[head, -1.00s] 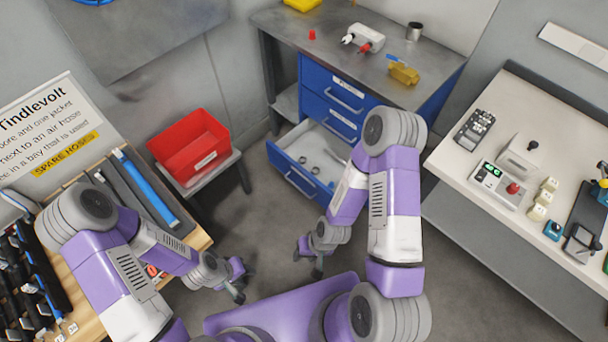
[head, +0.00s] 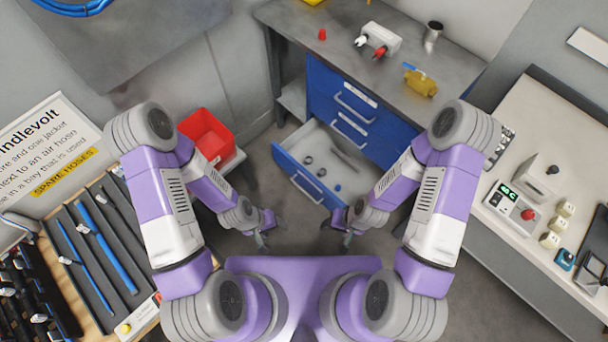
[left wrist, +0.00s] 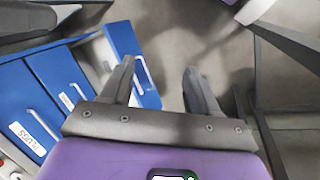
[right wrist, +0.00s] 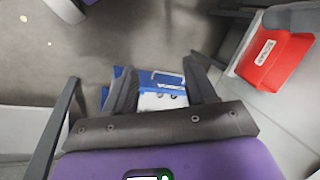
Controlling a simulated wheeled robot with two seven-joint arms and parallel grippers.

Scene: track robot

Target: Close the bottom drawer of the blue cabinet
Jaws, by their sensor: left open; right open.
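The blue cabinet (head: 322,82) stands under the grey workbench. Its bottom drawer (head: 309,185) is pulled out, with several small parts lying inside; the two drawers above it are shut. The drawer's blue front with its handle also shows in the left wrist view (left wrist: 135,62) and partly in the right wrist view (right wrist: 168,78). My left gripper (head: 262,238) is open and empty, left of and nearer than the drawer front. My right gripper (head: 346,238) is open and empty, near the drawer's front right corner. Neither visibly touches the drawer.
A red bin (head: 205,138) sits on a low stand left of the drawer. The workbench (head: 300,30) carries a yellow tool and a metal cup. A bench with hoses (head: 95,250) is at left, a bench with devices (head: 540,150) at right. Floor before the drawer is clear.

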